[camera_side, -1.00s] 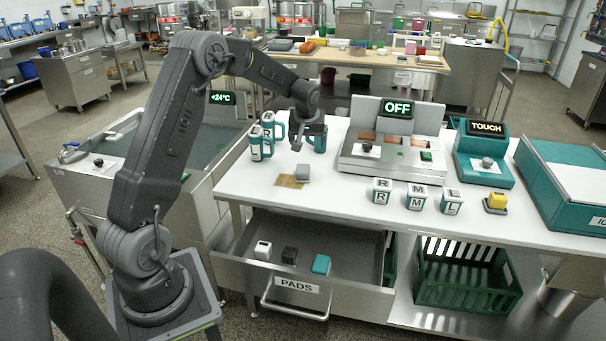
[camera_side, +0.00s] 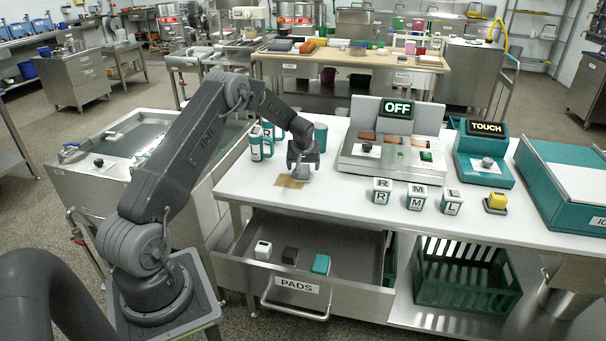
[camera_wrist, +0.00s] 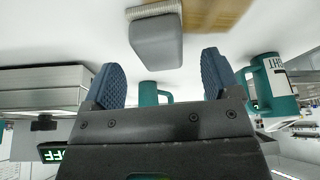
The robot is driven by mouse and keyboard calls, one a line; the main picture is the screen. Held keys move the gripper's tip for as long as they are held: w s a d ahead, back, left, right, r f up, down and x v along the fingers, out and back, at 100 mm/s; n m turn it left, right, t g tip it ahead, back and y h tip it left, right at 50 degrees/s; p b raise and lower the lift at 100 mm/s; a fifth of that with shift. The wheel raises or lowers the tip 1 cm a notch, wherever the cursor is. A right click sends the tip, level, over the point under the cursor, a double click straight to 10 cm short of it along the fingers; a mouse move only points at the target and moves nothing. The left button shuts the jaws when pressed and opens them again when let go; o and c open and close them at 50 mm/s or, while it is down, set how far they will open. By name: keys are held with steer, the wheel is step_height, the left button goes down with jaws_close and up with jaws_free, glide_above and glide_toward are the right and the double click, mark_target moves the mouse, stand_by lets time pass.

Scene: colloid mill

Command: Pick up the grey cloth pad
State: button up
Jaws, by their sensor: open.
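The grey cloth pad (camera_side: 301,174) lies on the white worktop beside a brown stain (camera_side: 288,182). In the wrist view the pad (camera_wrist: 157,42) is a rounded grey block with a pale bristly edge. My gripper (camera_side: 301,166) is just above the pad and partly hides it in the side view. In the wrist view my gripper (camera_wrist: 160,78) is open, with its two blue fingertips apart. The pad shows beyond the fingertips, roughly in line with the gap, and not gripped.
To the right are the machine with the OFF display (camera_side: 397,107) and lettered blocks (camera_side: 382,191). The open PADS drawer (camera_side: 345,288) below holds white, dark grey and teal pieces. Worktop in front of the pad is clear.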

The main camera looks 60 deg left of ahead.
mark_target(303, 169)
steer(key=x, duration=0.3)
steer(key=shift+f, duration=0.15)
steer(key=c, duration=1)
